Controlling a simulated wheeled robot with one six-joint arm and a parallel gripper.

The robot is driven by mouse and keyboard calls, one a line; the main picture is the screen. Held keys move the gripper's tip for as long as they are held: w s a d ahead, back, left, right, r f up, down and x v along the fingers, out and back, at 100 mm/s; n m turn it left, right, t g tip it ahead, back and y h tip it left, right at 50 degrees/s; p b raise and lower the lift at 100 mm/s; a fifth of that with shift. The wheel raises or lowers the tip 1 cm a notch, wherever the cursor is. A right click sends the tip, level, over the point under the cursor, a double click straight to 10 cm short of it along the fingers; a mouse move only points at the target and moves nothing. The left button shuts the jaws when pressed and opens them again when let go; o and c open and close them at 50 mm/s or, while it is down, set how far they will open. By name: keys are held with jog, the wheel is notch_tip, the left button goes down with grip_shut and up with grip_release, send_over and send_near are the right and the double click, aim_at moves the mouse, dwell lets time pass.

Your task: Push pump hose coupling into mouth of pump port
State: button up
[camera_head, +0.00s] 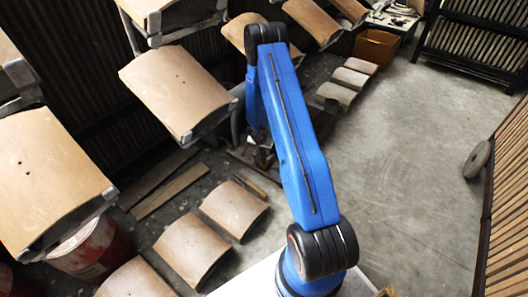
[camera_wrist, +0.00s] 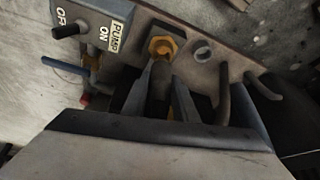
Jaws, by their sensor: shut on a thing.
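In the wrist view, the pump port (camera_wrist: 163,44) is a brass hexagonal fitting with a dark round mouth, set in a grey plate. My gripper (camera_wrist: 160,84) is shut on the dark grey hose coupling (camera_wrist: 159,80), with one finger on each side. The coupling points toward the port, and its front end shows at the port's lower edge. I cannot tell whether it touches the port or is apart from it. The rest of the hose is hidden by my gripper. In the head view my blue arm hides the port and coupling.
A grey switch box (camera_wrist: 88,22) marked PUMP, ON and OFF sits left of the port. Dark bent rods (camera_wrist: 224,88) stand to the right. Curved tan panels (camera_head: 178,88) hang at left, and others (camera_head: 192,249) lie on the floor. The concrete floor (camera_head: 410,170) at right is mostly clear.

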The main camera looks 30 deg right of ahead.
aim_at(264, 154)
jog(key=shift+f, duration=1.75)
dwell(2.2)
jog(key=o, duration=0.7)
jog(key=shift+o, duration=0.2)
jog(key=o, duration=0.6)
jog(key=shift+c, duration=0.2)
jog(key=shift+r, duration=0.15)
jog(key=v, duration=1.7)
jog(key=shift+a, duration=0.15)
